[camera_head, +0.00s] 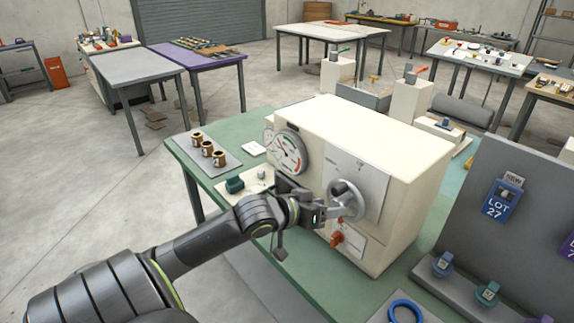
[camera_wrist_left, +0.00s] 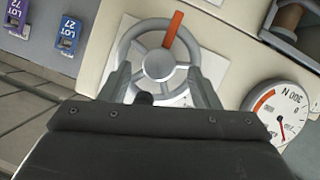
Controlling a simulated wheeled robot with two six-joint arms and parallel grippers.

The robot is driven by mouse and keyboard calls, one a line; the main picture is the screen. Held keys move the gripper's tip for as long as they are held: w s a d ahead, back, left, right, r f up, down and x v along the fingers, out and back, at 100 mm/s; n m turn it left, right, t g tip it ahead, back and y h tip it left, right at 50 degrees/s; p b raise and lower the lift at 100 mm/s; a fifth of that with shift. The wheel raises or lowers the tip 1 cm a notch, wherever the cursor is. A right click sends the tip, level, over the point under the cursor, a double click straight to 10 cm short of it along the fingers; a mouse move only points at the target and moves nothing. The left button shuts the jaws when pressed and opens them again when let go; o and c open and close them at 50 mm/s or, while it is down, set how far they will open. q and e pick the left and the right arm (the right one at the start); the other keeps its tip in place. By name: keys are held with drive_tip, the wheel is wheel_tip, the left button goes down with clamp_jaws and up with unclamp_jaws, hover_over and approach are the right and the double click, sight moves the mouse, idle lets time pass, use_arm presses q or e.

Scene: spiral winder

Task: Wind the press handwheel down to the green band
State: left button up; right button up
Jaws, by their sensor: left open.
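The grey handwheel (camera_head: 345,201) is on the front of a cream press box (camera_head: 395,140). In the left wrist view the handwheel (camera_wrist_left: 158,62) has spokes, a round hub and an orange-red mark across its rim. My left gripper (camera_head: 322,212) is at the wheel; in the wrist view the open gripper (camera_wrist_left: 162,85) has one finger on each side of the wheel's lower part. I cannot tell whether the fingers touch the rim. A round dial (camera_head: 290,153) with coloured bands is left of the wheel; the dial (camera_wrist_left: 281,112) in the wrist view shows a red needle. My right gripper is not in view.
A red-orange knob (camera_head: 337,238) is below the wheel. Several brown cups (camera_head: 207,149) stand on a grey mat to the left. A grey panel (camera_head: 500,240) with a blue LOT 27 tag (camera_head: 502,201) is at the right. A blue ring (camera_head: 406,310) lies in front.

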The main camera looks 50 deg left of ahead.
use_arm(q)
drive_tip(key=p+v, duration=0.8)
drive_tip(key=v, duration=0.7)
drive_tip(key=shift+s+p, duration=0.15)
drive_tip(key=shift+p, duration=0.2)
